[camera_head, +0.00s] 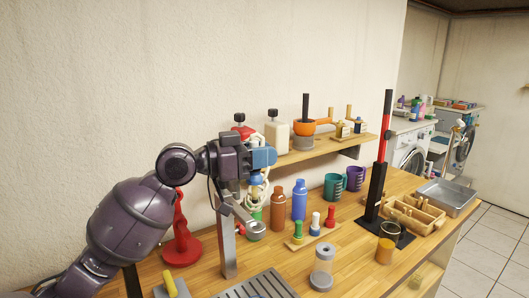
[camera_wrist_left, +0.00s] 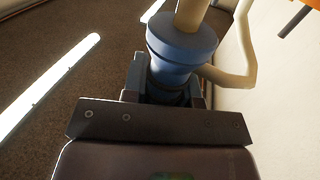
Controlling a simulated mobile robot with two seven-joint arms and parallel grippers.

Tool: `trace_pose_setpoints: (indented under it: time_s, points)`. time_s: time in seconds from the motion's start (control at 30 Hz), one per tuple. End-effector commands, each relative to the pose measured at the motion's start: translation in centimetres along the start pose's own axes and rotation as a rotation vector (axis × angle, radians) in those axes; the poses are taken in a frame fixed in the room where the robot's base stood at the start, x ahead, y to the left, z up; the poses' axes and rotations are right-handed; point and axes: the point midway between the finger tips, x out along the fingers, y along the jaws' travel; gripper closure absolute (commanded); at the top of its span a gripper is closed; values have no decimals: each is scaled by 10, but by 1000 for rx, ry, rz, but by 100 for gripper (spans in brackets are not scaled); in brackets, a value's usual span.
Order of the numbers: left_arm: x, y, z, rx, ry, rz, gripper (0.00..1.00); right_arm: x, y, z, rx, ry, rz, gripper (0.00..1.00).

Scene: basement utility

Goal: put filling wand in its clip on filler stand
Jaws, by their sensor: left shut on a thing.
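My left gripper (camera_head: 258,158) is high over the workbench, in front of the wall shelf. In the left wrist view the gripper (camera_wrist_left: 168,92) is shut around the filling wand (camera_wrist_left: 182,45), which has a blue collar and a cream tube. In the head view a looped cream hose (camera_head: 257,190) hangs below the gripper. The filler stand's grey metal post (camera_head: 227,250) rises below and left of the gripper, with a slotted grey tray (camera_head: 255,287) at its foot. A silver arm with a round end (camera_head: 255,230) slants from it. I cannot make out the clip. My right gripper is not in view.
Brown (camera_head: 277,208) and blue (camera_head: 299,199) bottles stand below the gripper to the right. Small coloured pegs sit on a wooden board (camera_head: 312,236). A red stand (camera_head: 181,248) is at left, and a tall black-and-red post (camera_head: 379,165) at right.

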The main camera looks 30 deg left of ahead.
Motion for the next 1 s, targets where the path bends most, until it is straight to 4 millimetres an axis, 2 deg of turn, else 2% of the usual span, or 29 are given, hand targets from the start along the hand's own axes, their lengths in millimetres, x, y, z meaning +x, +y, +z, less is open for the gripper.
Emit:
trace_pose_setpoints:
  time_s: [0.23, 0.73, 1.0]
  points:
    - [-1, 0, -1, 9, -2, -1, 97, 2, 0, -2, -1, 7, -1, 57]
    - [0, -1, 40, 6, -2, 0, 97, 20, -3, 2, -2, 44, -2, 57]
    - [0, -1, 48, 6, -1, 0, 97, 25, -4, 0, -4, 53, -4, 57]
